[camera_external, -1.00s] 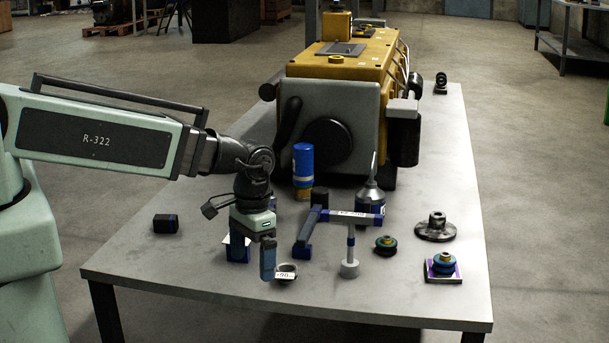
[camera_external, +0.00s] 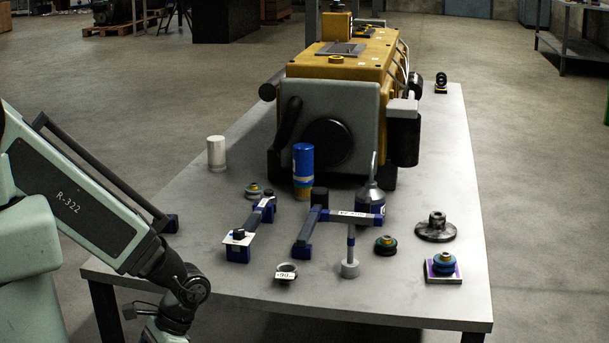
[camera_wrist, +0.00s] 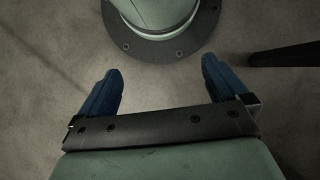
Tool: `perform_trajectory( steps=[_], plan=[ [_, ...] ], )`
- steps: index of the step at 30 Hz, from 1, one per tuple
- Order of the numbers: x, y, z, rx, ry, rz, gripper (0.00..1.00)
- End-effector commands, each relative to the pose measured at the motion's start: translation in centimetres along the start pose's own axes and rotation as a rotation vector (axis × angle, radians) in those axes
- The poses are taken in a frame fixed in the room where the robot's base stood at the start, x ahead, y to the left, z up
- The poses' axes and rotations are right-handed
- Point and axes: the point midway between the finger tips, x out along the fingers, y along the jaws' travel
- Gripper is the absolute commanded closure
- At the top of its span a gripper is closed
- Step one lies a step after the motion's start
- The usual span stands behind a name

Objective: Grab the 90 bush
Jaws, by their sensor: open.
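The 90 bush (camera_external: 288,267) is a small dark ring with a white "90" label. It stands on the grey table near the front edge in the external view. My gripper is outside the external view, below its lower left, where only my wrist shows. In the wrist view my gripper (camera_wrist: 162,72) has its two blue fingers wide apart with nothing between them. That view shows floor and my own base, with no bush in it.
A yellow engine (camera_external: 345,65) fills the table's back. The table's front left is clear.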

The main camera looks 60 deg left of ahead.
Motion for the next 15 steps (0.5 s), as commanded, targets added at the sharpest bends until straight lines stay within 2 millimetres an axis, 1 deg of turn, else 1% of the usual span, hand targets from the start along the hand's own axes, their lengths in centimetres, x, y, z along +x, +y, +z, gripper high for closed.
perform_trajectory(
  steps=[1,4,7,10,11,15],
  plan=[
    [0.8,0.1,0.6,0.003,-0.017,-0.002,0.0],
    [1.9,0.2,1.4,0.009,-0.039,-0.005,0.0],
    [2.3,0.3,1.8,0.014,-0.049,-0.009,0.0],
    [2.3,0.5,1.8,0.019,-0.048,-0.012,0.0],
    [2.3,0.5,1.8,0.019,-0.048,-0.012,0.02],
    [2.3,0.4,1.8,0.019,-0.048,-0.012,0.15]
  ],
)
